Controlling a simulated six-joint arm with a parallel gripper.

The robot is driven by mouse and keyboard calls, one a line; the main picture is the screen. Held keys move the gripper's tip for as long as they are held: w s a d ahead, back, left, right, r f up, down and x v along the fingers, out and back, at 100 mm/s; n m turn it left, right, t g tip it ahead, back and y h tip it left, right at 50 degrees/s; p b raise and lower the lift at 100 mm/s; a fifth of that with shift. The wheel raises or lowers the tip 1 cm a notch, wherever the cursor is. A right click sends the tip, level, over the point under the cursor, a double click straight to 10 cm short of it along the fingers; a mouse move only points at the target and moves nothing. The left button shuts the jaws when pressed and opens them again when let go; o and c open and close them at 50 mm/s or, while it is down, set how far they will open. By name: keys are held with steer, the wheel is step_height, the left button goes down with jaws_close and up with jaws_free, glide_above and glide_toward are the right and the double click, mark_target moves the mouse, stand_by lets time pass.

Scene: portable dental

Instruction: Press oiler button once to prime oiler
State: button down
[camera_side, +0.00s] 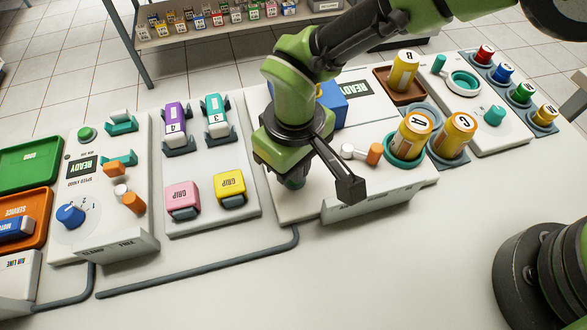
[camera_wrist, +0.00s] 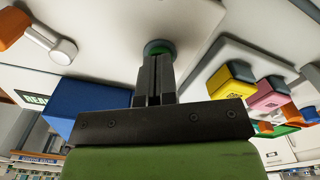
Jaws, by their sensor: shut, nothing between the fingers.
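A green button (camera_wrist: 158,44) in a dark round collar sits on a white panel (camera_wrist: 110,25) in the wrist view. My gripper (camera_wrist: 155,62) is shut and empty, with its dark fingertips right at the button, covering part of it. I cannot tell whether they touch it or how far it is pressed. In the side view, my wrist hides the fingertips and most of the button. A blue block (camera_side: 332,103) and a READY display (camera_side: 354,88) are on the same unit. A white lever with an orange end (camera_side: 374,154) is to the right.
To the left, a panel holds pink (camera_side: 183,196) and yellow (camera_side: 230,186) GRIP blocks. A grey hose (camera_side: 200,270) runs along the front. The bench front is clear.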

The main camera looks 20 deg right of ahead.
steer(key=shift+f, duration=0.2)
steer(key=shift+r, duration=3.5)
